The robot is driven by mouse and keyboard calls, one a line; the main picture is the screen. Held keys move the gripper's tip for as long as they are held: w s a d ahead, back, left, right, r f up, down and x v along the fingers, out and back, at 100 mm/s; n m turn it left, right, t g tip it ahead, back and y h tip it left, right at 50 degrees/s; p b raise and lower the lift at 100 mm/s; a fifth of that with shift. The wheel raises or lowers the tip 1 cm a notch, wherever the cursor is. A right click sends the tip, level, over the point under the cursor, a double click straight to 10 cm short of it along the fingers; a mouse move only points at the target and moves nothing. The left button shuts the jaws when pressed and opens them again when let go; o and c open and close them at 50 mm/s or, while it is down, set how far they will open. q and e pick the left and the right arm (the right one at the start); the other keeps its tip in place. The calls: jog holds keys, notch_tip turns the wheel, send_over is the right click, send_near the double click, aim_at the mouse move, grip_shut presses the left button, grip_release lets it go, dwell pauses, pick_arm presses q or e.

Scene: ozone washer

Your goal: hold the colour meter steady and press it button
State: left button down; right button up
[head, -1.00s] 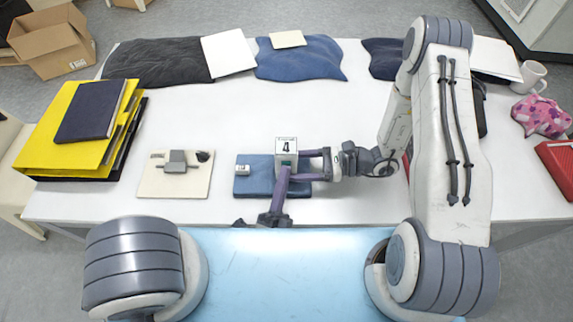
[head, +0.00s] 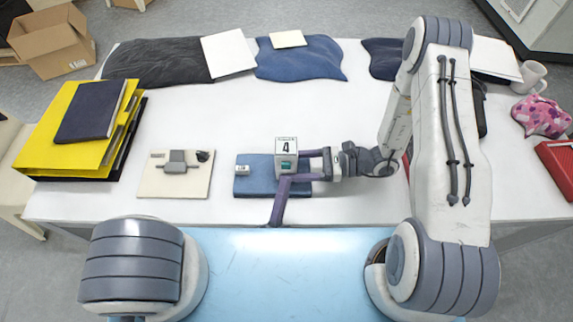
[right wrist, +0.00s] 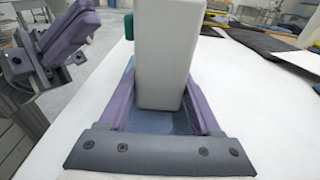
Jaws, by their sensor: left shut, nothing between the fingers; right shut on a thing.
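The colour meter (head: 286,148) is a pale upright box showing a "4", with a green button (head: 286,164) low on its near face. The left gripper also shows at the upper left of the right wrist view (right wrist: 82,18).
A cream board (head: 150,186) with a grey device is further left. Yellow folders (head: 45,140) fill the table's left end. The table (head: 210,110) behind the meter is clear.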

pick_arm(q)
jog(key=shift+s, duration=2.1)
pick_arm(e)
jog(key=o, duration=1.1)
jog(key=shift+c, duration=0.2)
